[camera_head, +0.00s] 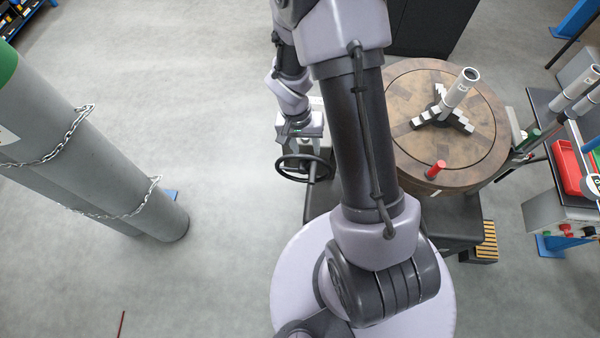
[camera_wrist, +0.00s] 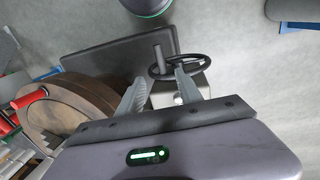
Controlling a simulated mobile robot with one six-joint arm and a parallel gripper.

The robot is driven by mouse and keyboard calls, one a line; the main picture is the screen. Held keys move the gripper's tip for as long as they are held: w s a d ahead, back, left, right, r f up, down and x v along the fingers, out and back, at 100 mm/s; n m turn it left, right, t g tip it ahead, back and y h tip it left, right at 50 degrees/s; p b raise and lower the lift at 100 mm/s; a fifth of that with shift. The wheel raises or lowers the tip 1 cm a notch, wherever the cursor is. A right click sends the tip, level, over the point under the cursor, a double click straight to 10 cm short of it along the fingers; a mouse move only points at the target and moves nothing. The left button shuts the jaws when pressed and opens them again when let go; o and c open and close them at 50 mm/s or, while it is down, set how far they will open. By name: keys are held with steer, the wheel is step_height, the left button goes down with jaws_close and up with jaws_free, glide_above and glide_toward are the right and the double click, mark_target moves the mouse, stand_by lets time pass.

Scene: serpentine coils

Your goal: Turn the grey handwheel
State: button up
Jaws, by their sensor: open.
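The handwheel (camera_head: 290,177) is a dark ring with spokes, left of my forearm in the head view. It sits beside the round wooden-topped machine. In the wrist view the wheel (camera_wrist: 206,61) lies just beyond my fingertips, and a grey peg (camera_wrist: 159,57) stands on its left side. My gripper (camera_head: 301,146) is at the wheel's far side in the head view. In the wrist view its two fingers (camera_wrist: 160,77) are spread, with nothing held between them. The right fingertip overlaps the rim in the picture; I cannot tell whether it touches.
The round wooden table (camera_head: 400,108) carries a black-and-white chuck (camera_head: 440,118) with an upright tube, and a red handle (camera_head: 435,169) at its edge. Grey cylinders with chains (camera_head: 110,160) stand at the left. A bench with a red tray (camera_head: 568,168) is at the right.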

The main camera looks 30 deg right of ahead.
mark_target(312, 173)
steer(key=f+b, duration=0.1)
steer(key=f, duration=0.3)
steer(key=d+f+b, duration=0.1)
steer(key=f, duration=0.4)
steer(key=s+d+f+b, duration=0.1)
steer(key=f+b, duration=0.1)
steer(key=f, duration=0.3)
steer(key=shift+s+f, duration=0.1)
steer(key=shift+f, duration=0.1)
steer(key=shift+c, duration=0.2)
jaws_close()
stand_by(0.4)
